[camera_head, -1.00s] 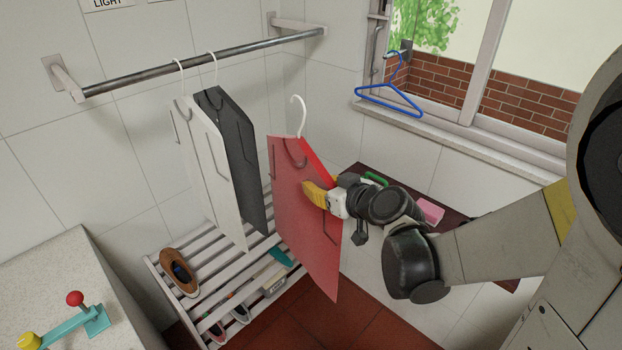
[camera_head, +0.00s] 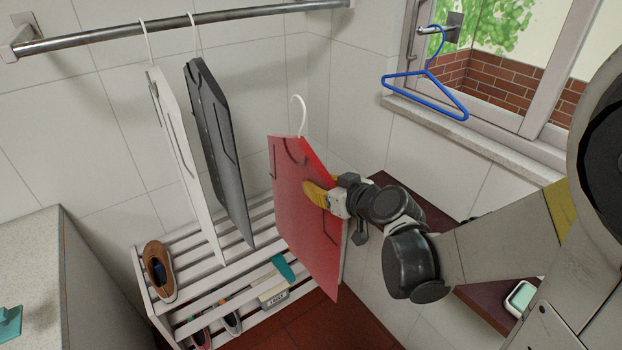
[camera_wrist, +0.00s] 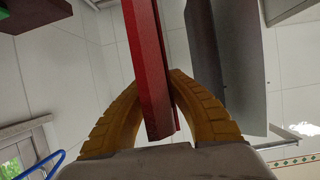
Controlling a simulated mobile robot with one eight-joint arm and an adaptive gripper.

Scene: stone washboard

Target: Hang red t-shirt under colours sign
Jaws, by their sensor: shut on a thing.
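The red t-shirt (camera_head: 305,215) is a flat red piece on a white hook hanger. It is upright in front of the slatted rack, its hook free in the air and apart from the rail. My gripper (camera_head: 312,193) is shut on its right edge. In the wrist view the yellow fingers (camera_wrist: 168,100) close around the edge of the red t-shirt (camera_wrist: 150,85). The metal rail (camera_head: 180,24) runs along the top of the back wall. No colours sign shows in the current views.
A white garment (camera_head: 182,150) and a dark grey garment (camera_head: 218,150) hang on the rail, left of the red t-shirt. A slatted shoe rack (camera_head: 190,290) stands below. A blue hanger (camera_head: 425,90) hangs by the window. The rail's right part is clear.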

